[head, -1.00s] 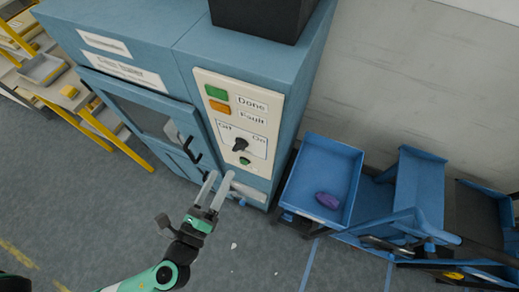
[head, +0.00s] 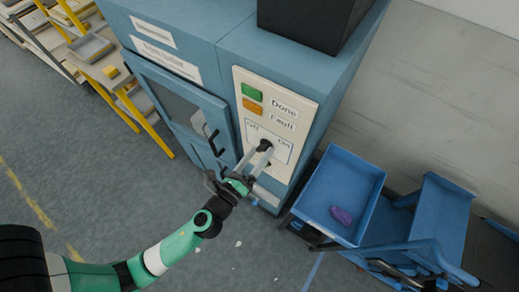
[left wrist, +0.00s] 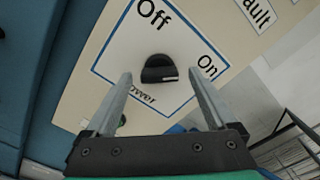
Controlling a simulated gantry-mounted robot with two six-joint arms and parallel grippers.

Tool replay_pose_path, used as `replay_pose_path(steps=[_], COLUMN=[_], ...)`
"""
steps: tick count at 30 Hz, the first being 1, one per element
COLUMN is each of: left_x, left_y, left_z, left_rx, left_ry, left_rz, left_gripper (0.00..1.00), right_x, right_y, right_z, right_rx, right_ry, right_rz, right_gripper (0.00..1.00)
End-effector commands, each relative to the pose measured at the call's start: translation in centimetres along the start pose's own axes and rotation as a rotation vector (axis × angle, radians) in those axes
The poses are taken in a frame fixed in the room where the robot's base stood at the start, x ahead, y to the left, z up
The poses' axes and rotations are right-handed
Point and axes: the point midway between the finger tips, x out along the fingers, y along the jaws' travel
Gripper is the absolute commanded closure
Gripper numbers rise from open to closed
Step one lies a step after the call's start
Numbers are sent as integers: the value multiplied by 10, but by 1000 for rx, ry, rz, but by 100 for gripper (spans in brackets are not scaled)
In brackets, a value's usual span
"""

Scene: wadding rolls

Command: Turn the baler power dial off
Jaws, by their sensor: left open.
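The black power dial (head: 265,145) sits on the cream control panel (head: 243,82) of the blue baler, between the printed Off and On labels. In the left wrist view the dial (left wrist: 159,67) stands between my fingers, with a short white mark on its lower right part, on the On side. My left gripper (head: 256,155) is open, its two fingers pointing at the dial from below. In the left wrist view the left gripper (left wrist: 159,88) has one finger on each side of the dial with gaps; contact does not show. My right gripper is out of view.
A green light (head: 252,91) and an orange light (head: 253,107) are above the dial. The baler door (head: 180,110) with black handles is to the left. A blue cart tray (head: 355,175) holding a purple roll (head: 341,215) stands at right.

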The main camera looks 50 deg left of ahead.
Motion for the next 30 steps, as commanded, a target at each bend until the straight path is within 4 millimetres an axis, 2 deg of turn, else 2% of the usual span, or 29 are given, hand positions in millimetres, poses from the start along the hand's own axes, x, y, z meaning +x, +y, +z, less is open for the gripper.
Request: replay_pose_path(steps=[3, 11, 25, 30], left_x=[8, 9, 8, 8], left_y=[0, 0, 0, 0], left_z=[1, 0, 0, 0], left_rx=[0, 0, 0, -7], left_ry=[-1, 0, 0, 0], left_rz=[0, 0, 0, 0], left_gripper=[10, 12, 96, 96], right_x=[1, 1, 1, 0], right_y=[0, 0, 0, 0], right_z=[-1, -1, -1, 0], right_rx=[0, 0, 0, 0], right_ry=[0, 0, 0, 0], right_rz=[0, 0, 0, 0], right_gripper=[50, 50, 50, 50])
